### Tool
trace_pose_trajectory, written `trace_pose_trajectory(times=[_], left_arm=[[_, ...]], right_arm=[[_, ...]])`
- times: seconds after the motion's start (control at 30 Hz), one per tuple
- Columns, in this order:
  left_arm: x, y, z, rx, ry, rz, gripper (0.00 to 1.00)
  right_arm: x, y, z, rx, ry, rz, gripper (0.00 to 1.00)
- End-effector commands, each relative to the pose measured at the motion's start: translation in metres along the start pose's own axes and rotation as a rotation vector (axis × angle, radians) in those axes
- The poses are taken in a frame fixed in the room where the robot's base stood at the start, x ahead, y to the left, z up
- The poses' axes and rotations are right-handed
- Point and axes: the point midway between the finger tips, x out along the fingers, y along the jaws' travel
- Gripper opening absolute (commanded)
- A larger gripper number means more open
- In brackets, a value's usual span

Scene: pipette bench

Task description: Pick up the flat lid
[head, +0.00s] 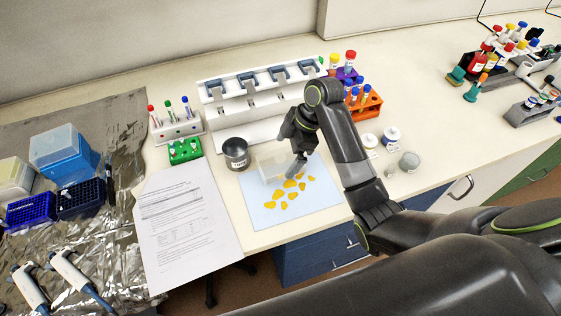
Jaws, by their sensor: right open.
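A clear, pale box-like piece (270,166) lies at the back of the light-blue sheet (318,207). I cannot tell whether it is the flat lid alone or a lid on a tray, as my right gripper covers its right side. My right gripper (296,165) is open and points down at the right edge of this clear piece. I cannot tell whether the fingers touch it. My left gripper is out of view.
Yellow-orange flat pieces (282,205) are scattered on the sheet. A dark metal cup (236,154) stands to its left, near a green rack (184,151). A white pipette stand (258,127) is behind. An orange tube rack (366,107) and small jars (391,134) stand right of my arm.

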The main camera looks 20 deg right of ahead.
Motion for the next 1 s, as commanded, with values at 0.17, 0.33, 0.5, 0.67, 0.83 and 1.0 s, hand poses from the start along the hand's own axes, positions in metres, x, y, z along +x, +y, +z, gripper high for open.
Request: trace_pose_trajectory(times=[0.17,0.33,0.5,0.67,0.83,1.0], left_arm=[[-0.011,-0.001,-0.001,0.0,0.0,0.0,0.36],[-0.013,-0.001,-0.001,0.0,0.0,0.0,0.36],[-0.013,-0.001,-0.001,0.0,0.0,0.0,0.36],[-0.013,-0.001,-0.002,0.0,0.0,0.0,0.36],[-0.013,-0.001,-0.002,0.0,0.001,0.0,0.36],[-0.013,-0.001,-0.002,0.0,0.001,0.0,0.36]], right_arm=[[0.023,0.003,-0.002,0.003,0.002,-0.004,1.0],[0.038,0.003,-0.001,0.001,0.0,-0.002,1.0],[0.039,0.004,-0.001,0.0,-0.001,0.0,1.0],[0.039,0.004,-0.001,0.0,-0.001,0.0,0.86],[0.039,0.004,-0.001,0.0,-0.001,0.0,0.63],[0.038,0.004,-0.001,0.0,-0.001,0.0,0.59]])
